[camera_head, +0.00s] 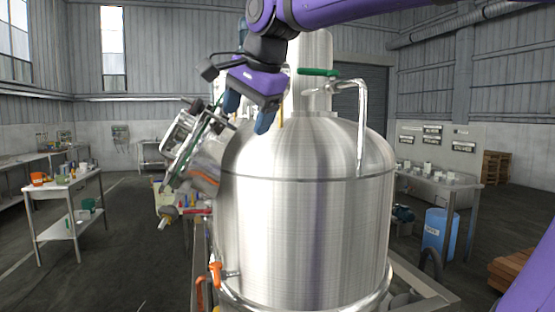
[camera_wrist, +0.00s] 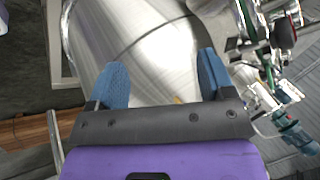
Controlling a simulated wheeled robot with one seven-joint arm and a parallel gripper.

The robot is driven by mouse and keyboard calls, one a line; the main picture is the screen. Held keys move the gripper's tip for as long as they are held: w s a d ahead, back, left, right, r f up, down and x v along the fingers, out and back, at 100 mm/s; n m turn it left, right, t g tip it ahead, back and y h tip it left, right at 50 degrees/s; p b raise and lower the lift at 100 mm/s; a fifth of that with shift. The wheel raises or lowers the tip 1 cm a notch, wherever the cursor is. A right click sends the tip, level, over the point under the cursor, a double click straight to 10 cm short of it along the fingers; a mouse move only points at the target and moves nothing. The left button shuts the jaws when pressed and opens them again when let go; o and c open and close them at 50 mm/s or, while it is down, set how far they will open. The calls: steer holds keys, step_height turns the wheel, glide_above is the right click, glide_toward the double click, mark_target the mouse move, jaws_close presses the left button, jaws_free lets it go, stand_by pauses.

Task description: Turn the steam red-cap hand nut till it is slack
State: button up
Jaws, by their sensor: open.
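My gripper (camera_head: 247,117) is open and empty, above the left shoulder of the large steel tank (camera_head: 305,225). In the wrist view its two blue fingers stand wide apart, with the shiny tank top (camera_wrist: 160,48) beyond the gap (camera_wrist: 160,65). I cannot pick out the steam red-cap hand nut for certain. A red-handled fitting (camera_head: 192,211) sticks out low at the tank's left side, well below my gripper. A dark rounded part with a reddish tint (camera_wrist: 285,35) shows at the upper right of the wrist view, outside the fingers; what it is I cannot tell.
A tilted metal assembly (camera_head: 187,140) stands close left of my gripper. A bent steel pipe (camera_head: 361,120) and a green-handled valve (camera_head: 318,72) rise from the tank top. An orange valve (camera_head: 216,271) is low on the left. A table (camera_head: 68,190) stands far left, a blue drum (camera_head: 440,233) right.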

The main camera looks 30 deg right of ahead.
steer(key=s+d+f+n, duration=0.1)
steer(key=s+f+n, duration=0.4)
steer(key=s+f, duration=0.2)
steer(key=shift+s+d+f+n+g, duration=0.3)
steer(key=shift+s+f+n, duration=0.1)
steer(key=shift+f, duration=0.1)
